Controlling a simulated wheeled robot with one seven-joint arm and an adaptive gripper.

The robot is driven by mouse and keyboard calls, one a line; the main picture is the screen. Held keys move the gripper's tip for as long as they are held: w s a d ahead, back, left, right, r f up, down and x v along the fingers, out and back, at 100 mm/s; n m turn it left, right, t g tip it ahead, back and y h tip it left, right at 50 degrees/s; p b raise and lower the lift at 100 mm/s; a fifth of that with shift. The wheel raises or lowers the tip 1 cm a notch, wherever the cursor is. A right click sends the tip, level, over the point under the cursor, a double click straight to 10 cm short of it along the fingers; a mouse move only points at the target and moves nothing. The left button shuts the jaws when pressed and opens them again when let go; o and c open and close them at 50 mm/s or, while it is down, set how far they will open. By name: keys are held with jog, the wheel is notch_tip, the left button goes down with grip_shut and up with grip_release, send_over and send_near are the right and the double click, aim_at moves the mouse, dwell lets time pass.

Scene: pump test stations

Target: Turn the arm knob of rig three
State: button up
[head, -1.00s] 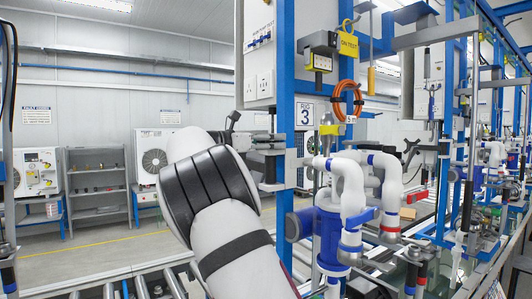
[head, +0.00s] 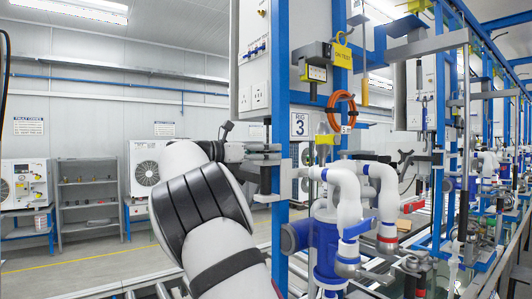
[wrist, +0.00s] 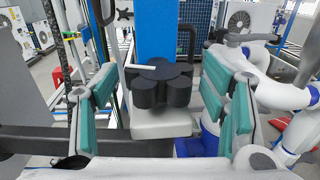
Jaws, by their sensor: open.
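The arm knob (wrist: 160,84), black and lobed with a white pointer line, sits on a pale block (wrist: 160,122) in front of a blue post (wrist: 157,30). The pointer line lies nearly level, toward the left of the picture. My gripper (wrist: 160,92) is open in the wrist view, its teal pads to the left and right of the knob, with gaps on both sides. In the head view the RIG 3 sign (head: 299,124) hangs beside the blue post. There my white arm reaches to the post, and I cannot make out the knob.
White pipes (head: 345,195) and a blue pump body (head: 325,245) stand just right of the post. An orange hose coil (head: 341,108) hangs above. Grey shelves (head: 90,205) stand at the far wall, beyond open floor at left.

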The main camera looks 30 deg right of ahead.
jog(key=a, duration=1.1)
jog(key=shift+w+a, duration=0.35)
jog(key=shift+a, duration=0.05)
